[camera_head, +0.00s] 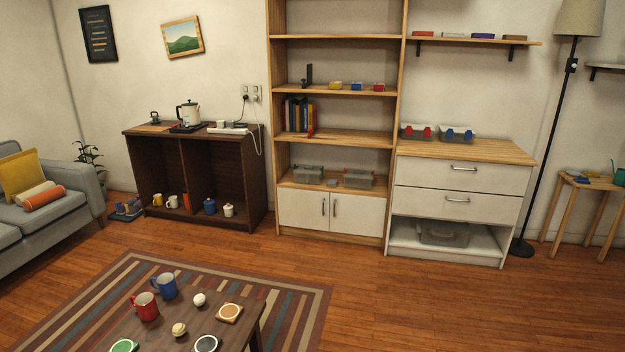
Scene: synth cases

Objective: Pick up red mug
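A red mug (145,306) stands upright on the dark wooden coffee table (236,334) at the bottom of the view. Its handle points left. A blue mug (165,286) stands just behind it to the right, close beside it. Neither of my grippers is in view.
The table also holds a white ball (199,299), a yellowish ball (179,329) and several coasters, such as a wooden one (230,312). A striped rug (290,300) lies under it. A sofa (45,215) is at left. Wooden floor on the right (430,310) is clear.

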